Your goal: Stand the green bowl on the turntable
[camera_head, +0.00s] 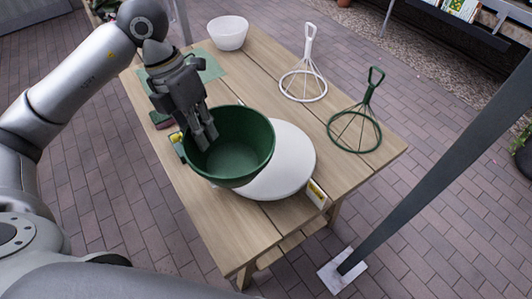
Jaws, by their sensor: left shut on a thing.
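The green bowl (235,158) is open side up in the camera_head view, in front of the left part of the turntable. The turntable (293,165) is a round white disc on the wooden table; the bowl hides its left side. My left gripper (205,137) comes down from the upper left and is shut on the bowl's left rim, with fingers reaching inside the bowl. I cannot tell whether the bowl's base touches the disc. My right gripper is not in view.
The wooden table (215,222) also carries a white bowl (228,34), a green mat (210,68), a white wire stand (303,84) and a green wire stand (356,131). A grey post (440,165) rises beyond the table's right side. The table's front corner is clear.

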